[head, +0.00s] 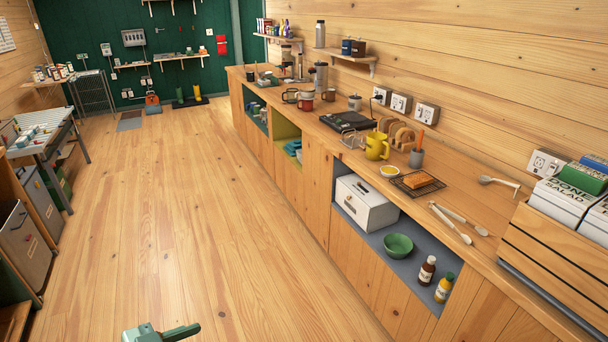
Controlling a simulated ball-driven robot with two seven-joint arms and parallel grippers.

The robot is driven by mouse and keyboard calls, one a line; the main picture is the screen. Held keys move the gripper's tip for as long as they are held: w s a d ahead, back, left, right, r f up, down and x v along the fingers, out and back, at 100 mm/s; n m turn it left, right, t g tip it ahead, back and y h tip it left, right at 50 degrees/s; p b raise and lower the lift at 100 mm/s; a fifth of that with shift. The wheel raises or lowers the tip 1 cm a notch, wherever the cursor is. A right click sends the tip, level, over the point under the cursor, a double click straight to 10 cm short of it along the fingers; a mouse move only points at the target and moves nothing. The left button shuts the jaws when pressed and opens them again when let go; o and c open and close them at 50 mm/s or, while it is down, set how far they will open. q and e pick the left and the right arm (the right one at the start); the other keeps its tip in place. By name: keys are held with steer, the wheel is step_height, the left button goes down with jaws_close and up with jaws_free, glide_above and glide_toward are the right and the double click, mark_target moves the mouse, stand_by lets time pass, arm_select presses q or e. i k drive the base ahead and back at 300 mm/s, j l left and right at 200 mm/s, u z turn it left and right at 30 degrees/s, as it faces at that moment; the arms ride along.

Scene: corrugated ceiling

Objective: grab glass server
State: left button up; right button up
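On the long wooden counter, a small glass vessel with a dark handle (290,96) stands toward the far end, left of a red-and-glass press (306,101). It looks like the glass server, but it is small and I cannot be sure. Part of a green-grey gripper, which I take as my left (180,332), shows at the bottom edge, over the floor and far from the counter. Its fingers are mostly cut off, so its opening is not clear. My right gripper is not in view.
The counter (480,205) also holds a black hob (350,122), a yellow jug (377,146), a toast rack (397,132) and tongs (450,222). A wooden crate (545,250) stands at the near right. The wooden floor (190,200) is clear; a workbench (40,135) stands left.

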mark_target(290, 92)
steer(key=i+j+u, duration=0.3)
steer(key=i, duration=0.15)
steer(key=i+j+u, duration=0.3)
steer(key=i, duration=0.15)
steer(key=i+u, duration=0.3)
steer(key=i, duration=2.15)
steer(key=i+z, duration=0.25)
steer(key=i, duration=0.25)
steer(key=i+z, duration=0.25)
steer(key=i, duration=0.2)
steer(key=i+j+z, duration=0.25)
steer(key=i, duration=0.25)
steer(key=i+j+z, duration=0.25)
steer(key=i, duration=0.25)
steer(key=i+l+z, duration=0.2)
steer(key=i+z, duration=0.95)
steer(key=i, duration=0.3)
steer(key=z, duration=0.05)
